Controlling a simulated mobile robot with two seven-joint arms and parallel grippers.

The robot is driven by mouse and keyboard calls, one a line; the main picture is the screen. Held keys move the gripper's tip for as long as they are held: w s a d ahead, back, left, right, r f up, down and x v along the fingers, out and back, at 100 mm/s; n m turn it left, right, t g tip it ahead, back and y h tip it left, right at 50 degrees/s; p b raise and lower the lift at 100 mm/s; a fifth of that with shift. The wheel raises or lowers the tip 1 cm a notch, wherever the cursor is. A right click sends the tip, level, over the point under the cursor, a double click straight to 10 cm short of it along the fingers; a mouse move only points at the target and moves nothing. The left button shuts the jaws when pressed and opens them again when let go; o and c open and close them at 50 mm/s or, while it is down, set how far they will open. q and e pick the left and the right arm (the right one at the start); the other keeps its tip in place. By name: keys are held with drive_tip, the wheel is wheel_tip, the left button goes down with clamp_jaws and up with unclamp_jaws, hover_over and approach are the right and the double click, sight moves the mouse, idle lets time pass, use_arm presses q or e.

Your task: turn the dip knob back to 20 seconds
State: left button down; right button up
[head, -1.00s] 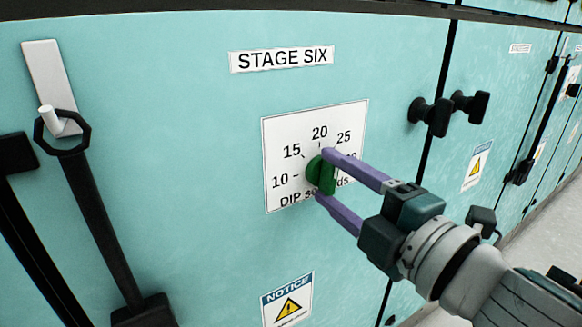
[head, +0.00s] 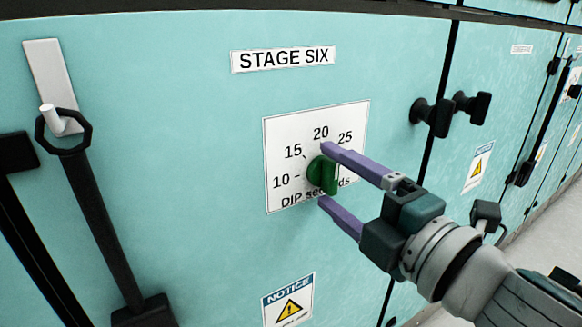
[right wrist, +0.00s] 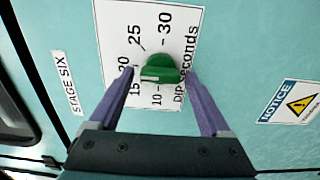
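The green dip knob (head: 322,174) sits on a white dial plate (head: 284,137) marked 10, 15, 20, 25 and 30 over "DIP seconds", below the "STAGE SIX" label (head: 283,58). Its grip bar stands about upright in the head view, towards the 20. In the right wrist view the knob (right wrist: 160,69) shows a white line on the end facing the 20 side. My right gripper (head: 322,174) is open, its purple fingers above and below the knob with gaps visible. The upper finger hides the 30 in the head view. My left gripper is out of view.
A black bar with a hexagonal ring (head: 62,132) hangs on a white hook plate at left. Black handles (head: 432,117) stick out right of the dial by the door seam. A notice sticker (head: 288,299) is below. The teal panel around the dial is clear.

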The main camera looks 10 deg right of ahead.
drive_tip(key=shift+o, duration=0.4)
drive_tip(key=shift+s+d, duration=0.15)
drive_tip(key=shift+s, duration=0.15)
drive_tip(key=v, duration=0.9)
drive_tip(key=shift+s+r+p, duration=0.1)
drive_tip(key=shift+r+p, duration=0.05)
drive_tip(key=shift+p, duration=0.15)
